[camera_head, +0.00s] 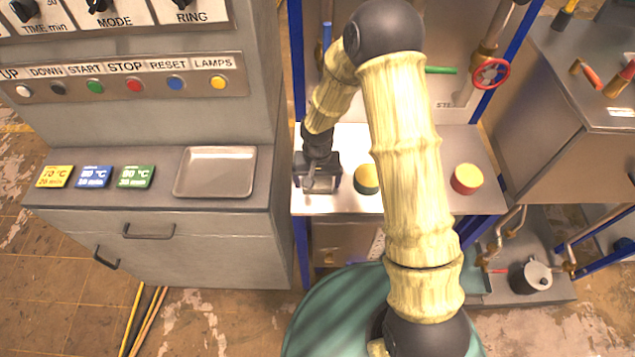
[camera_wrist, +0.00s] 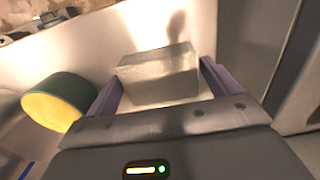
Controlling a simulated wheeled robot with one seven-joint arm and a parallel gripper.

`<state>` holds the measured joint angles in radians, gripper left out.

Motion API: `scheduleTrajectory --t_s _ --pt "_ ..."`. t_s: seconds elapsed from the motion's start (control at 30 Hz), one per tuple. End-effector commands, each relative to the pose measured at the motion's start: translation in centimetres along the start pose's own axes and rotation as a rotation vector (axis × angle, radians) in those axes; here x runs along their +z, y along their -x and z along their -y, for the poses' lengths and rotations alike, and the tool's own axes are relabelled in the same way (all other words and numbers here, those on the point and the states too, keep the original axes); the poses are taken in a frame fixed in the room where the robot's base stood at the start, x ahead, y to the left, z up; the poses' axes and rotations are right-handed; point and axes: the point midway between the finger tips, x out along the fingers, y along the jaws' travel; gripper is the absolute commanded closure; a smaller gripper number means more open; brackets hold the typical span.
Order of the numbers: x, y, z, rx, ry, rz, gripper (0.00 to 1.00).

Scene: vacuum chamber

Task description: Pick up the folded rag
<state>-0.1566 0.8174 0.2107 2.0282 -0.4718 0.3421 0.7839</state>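The folded rag (camera_wrist: 158,78) shows in the wrist view as a pale beige, block-like bundle on a white surface. It lies between the two purple-grey fingers of my gripper (camera_wrist: 160,82), one on each side. The fingers are wide apart and close to the rag's sides; I cannot tell whether they touch it. In the head view, my gripper (camera_head: 318,182) is low over the left end of the white table (camera_head: 335,205). There I cannot make out the rag, which the gripper seems to hide.
A round green-and-yellow thing (camera_head: 367,178) stands just right of my gripper; it also shows in the wrist view (camera_wrist: 58,102). A red-and-yellow one (camera_head: 466,179) stands farther right. The grey cabinet with a metal tray (camera_head: 216,192) borders the table on the left.

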Motion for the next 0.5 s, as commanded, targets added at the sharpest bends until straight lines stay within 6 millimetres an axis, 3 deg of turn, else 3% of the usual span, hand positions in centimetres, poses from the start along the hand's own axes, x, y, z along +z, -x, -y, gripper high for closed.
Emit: scheduleTrajectory --t_s 0.03,0.17,0.5 --pt "0.00 0.01 0.00 0.000 0.000 0.000 0.22" --pt "0.00 0.01 0.00 0.000 0.000 0.000 0.45" --pt "-0.04 0.40 0.00 0.000 0.000 -0.001 0.45"
